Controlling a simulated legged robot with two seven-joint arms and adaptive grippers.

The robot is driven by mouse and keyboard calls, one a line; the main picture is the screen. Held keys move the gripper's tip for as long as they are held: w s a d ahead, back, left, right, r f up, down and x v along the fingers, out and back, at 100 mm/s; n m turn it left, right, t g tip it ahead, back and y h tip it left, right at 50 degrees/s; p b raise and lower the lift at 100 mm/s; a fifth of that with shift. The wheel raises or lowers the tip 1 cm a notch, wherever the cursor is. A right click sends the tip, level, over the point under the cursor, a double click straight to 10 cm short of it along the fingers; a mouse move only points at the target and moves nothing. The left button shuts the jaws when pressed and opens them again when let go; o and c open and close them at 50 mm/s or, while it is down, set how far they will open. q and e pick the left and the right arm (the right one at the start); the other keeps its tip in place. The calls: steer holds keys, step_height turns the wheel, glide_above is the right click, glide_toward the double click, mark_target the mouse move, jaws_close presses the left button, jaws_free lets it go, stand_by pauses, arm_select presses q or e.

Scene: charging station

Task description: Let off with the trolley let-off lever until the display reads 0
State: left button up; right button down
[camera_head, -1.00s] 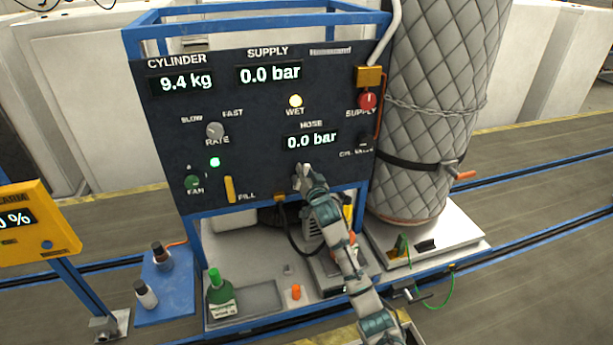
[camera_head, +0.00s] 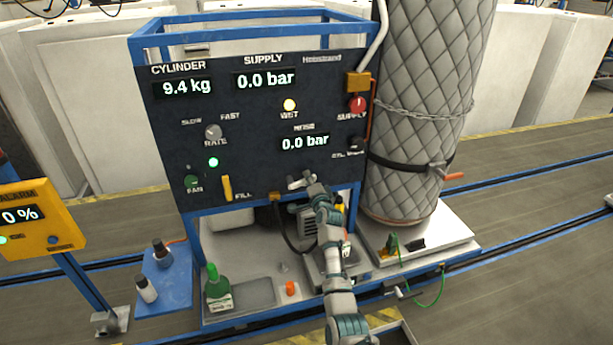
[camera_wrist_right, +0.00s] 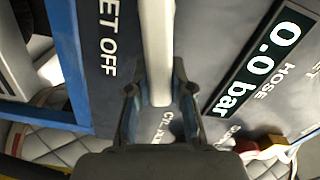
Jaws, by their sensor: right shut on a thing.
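The charging panel (camera_head: 255,165) stands upright at the centre of the head view. Its hose display (camera_head: 305,142) reads 0.0 bar, also in the wrist view (camera_wrist_right: 262,66). The cylinder display (camera_head: 183,87) reads 9.4 kg and the supply display (camera_head: 264,81) reads 0.0 bar. My right gripper (camera_head: 302,182) is at the panel's lower edge, below the hose display. In the wrist view its fingers (camera_wrist_right: 160,98) are shut on the pale let-off lever (camera_wrist_right: 157,45), beside the "LET OFF" lettering. In the head view the gripper mostly hides the lever. My left gripper is out of view.
A quilted cylinder (camera_head: 420,100) with chain and strap stands right of the panel. A green bottle (camera_head: 217,288) and an orange cap (camera_head: 291,288) sit on the lower shelf. A yellow alarm box (camera_head: 40,222) is at left. The yellow fill lever (camera_head: 227,188) is left of my gripper.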

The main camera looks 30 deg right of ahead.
steer(key=shift+d+f+m+p, duration=0.15)
steer(key=shift+f+m, duration=0.4)
steer(key=shift+m, duration=0.3)
steer(key=shift+f+m+p, duration=0.15)
steer(key=shift+f+m, duration=0.35)
steer(key=shift+m, duration=0.35)
steer(key=shift+f, duration=0.1)
steer(key=c, duration=1.1)
jaws_free()
steer(key=shift+c, duration=0.2)
steer(key=shift+o, duration=0.7)
steer(key=shift+d, duration=0.15)
steer(key=v, duration=1.2)
steer(key=shift+d+f, duration=0.1)
